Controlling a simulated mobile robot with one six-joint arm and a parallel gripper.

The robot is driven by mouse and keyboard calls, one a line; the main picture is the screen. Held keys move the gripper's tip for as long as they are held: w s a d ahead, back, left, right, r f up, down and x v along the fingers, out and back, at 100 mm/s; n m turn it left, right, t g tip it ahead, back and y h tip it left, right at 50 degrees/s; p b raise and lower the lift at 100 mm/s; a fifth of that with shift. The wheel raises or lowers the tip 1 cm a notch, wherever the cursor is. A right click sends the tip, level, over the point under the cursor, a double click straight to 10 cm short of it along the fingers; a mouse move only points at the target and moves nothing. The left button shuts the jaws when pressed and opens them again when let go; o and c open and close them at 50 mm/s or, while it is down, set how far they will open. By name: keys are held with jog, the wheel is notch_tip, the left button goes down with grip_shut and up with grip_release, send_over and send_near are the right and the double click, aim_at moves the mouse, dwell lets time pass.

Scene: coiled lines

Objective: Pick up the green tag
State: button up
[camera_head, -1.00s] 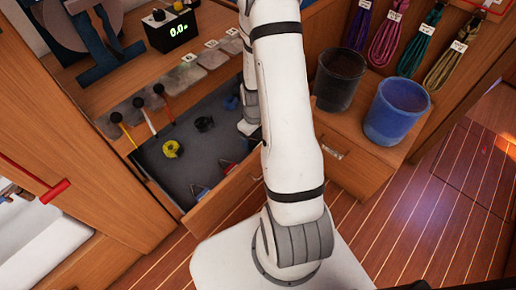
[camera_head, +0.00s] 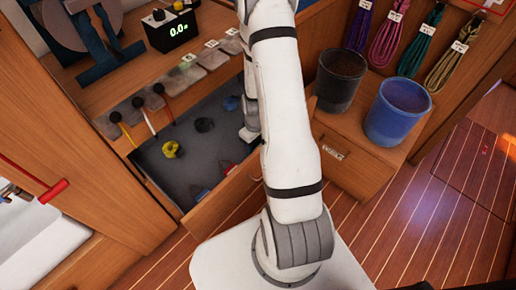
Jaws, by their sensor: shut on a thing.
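I see no green tag in the head view. My white arm (camera_head: 285,130) rises from the bottom middle and reaches up over the right part of the open drawer. A wrist part of my arm (camera_head: 249,133) shows at the drawer's right side, left of the larger link. My fingers and anything between them are hidden behind the arm. The grey-lined drawer (camera_head: 185,165) holds a yellow coil (camera_head: 173,149), a dark coil (camera_head: 204,125), a blue coil (camera_head: 231,103) and small red and blue pieces near its front.
A black bin (camera_head: 339,82) and a blue bin (camera_head: 397,110) stand on a wooden ledge at right. Tagged line coils (camera_head: 390,35) hang behind them. A display box (camera_head: 172,27) sits on the counter. A red-ended bar (camera_head: 55,190) juts out at left. The plank floor at lower right is clear.

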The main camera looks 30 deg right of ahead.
aim_at(256, 145)
jog(key=shift+c, duration=1.2)
notch_tip(256, 145, up, 10)
jog(key=p, duration=0.1)
jog(key=shift+r, duration=0.1)
dwell(0.3)
